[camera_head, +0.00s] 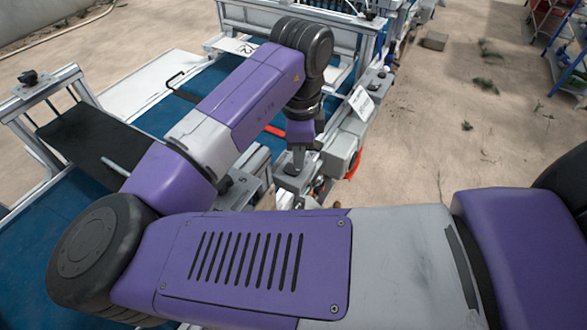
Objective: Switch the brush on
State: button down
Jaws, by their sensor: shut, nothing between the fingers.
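My gripper (298,160) is shut and empty. It points down at a small grey box (287,181) on the machine's right-hand rail, and its tips are at or just above the top of this box. Whether they touch it I cannot tell. The tips hide most of what is on top of the box, so no switch shows clearly there. The brush itself I cannot make out; my arm covers much of the machine's middle.
A grey motor-like box (341,152) with a red-orange part stands just right of my gripper. A tilted white label plate (361,104) stands behind it. The blue belt (190,112) runs left of the rail. Sandy floor (455,130) is open to the right; blue shelves (566,50) stand far right.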

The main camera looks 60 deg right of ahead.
jog(key=shift+f+b, duration=0.7)
jog(key=shift+f, duration=0.3)
dwell(0.5)
jog(key=shift+r, duration=0.15)
notch_tip(320, 180, up, 7)
jog(key=p, duration=0.6)
dwell(0.7)
